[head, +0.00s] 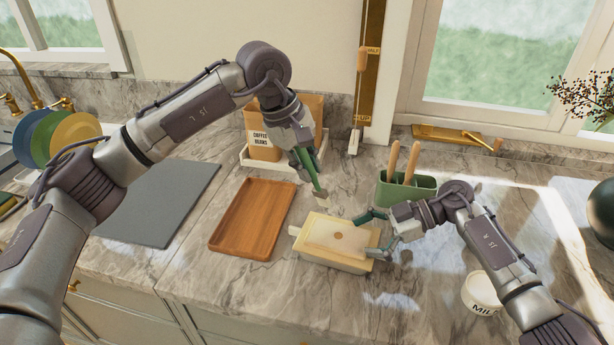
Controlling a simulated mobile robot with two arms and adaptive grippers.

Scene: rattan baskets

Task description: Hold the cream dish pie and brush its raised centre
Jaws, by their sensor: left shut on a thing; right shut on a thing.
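The cream dish pie (322,255) is a rectangular cream dish with a pale crust and a small brown mark in the middle of its top. It sits on the marble counter in the head view. My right gripper (372,236) is shut on its right end, with a finger at the far side and one at the near side. My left gripper (300,164) is shut on a green-handled brush (312,178). The brush points down, its pale tip above the far edge of the pie, apart from the centre as far as I can tell.
A wooden tray (251,219) lies just left of the pie, and a grey mat (160,203) lies further left. A green holder (405,191) with wooden handles stands behind right. A white milk tub (482,292) stands at the front right. A coffee beans box (264,146) stands at the back.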

